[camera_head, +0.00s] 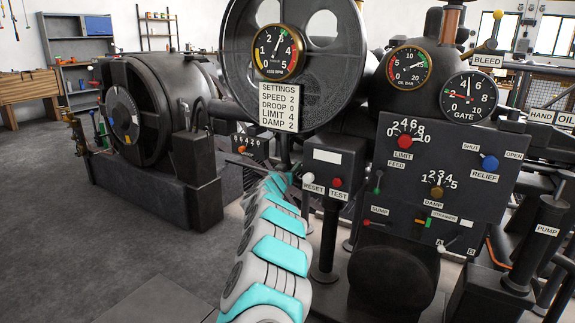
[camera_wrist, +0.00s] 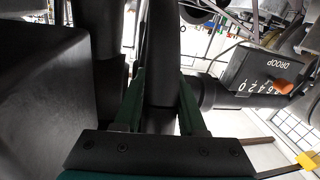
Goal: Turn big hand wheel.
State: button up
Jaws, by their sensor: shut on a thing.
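My gripper (camera_wrist: 161,76) shows in the wrist view as two green fingers, one on each side of a thick dark bar (camera_wrist: 162,38). It is shut on this bar. The bar looks like part of the big hand wheel, but its full shape is out of view. In the head view my white and teal arm reaches forward past the panels, and the gripper itself is hidden. A large dark wheel (camera_head: 232,62) with round openings stands at the top middle; I cannot tell whether the held bar belongs to it.
The droop box (camera_wrist: 262,72) with an orange knob is right of my fingers. A dark block (camera_wrist: 45,90) fills the left. The reset and test box (camera_head: 333,168) stands beside my arm, with the control panel (camera_head: 440,165) to its right. Grey floor (camera_head: 60,220) is clear at left.

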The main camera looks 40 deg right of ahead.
grip_shut()
dwell(0.8)
